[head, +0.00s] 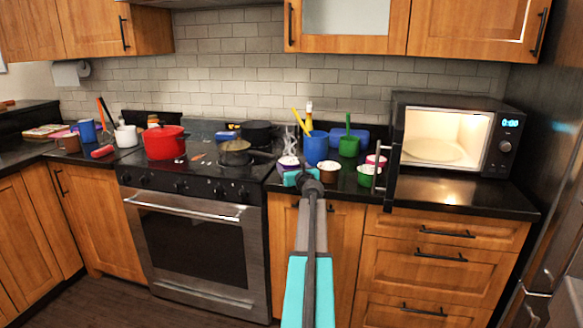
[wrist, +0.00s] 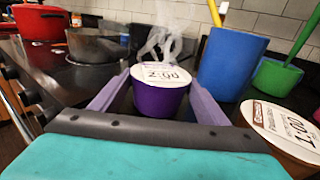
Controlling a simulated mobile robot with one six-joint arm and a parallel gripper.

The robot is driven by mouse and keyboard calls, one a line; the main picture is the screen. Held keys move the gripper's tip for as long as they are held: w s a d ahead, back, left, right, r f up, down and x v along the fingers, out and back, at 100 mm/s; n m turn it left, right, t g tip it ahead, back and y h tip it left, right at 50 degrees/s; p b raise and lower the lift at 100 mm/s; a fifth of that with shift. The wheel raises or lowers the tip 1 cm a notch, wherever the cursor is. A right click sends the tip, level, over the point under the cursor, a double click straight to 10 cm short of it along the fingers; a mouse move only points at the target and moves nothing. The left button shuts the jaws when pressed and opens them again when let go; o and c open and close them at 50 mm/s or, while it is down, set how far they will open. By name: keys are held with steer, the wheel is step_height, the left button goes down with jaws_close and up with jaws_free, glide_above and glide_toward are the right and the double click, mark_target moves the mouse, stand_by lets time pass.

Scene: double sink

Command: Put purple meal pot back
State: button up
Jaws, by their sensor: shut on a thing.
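The purple meal pot (wrist: 158,98) has a white lid with dark print reading about 2:00. It is upright between the two fingers of my gripper (wrist: 157,88), which is shut on it. In the head view, its white lid (head: 288,160) shows just beyond my gripper (head: 299,177), over the counter left of the blue cup. I cannot tell whether its base touches the counter. My arm hides part of it there.
The microwave (head: 450,140) stands open and lit, its plate bare. A brown pot (head: 329,173) marked 1:00, a green pot (head: 366,179), a blue cup (head: 316,148) and a green cup (head: 348,147) crowd the right side. The stove (head: 200,235) bears several pans.

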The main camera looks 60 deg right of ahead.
steer(key=shift+f, duration=0.1)
steer(key=o, duration=1.5)
steer(key=v, duration=1.2)
steer(key=shift+r, duration=0.2)
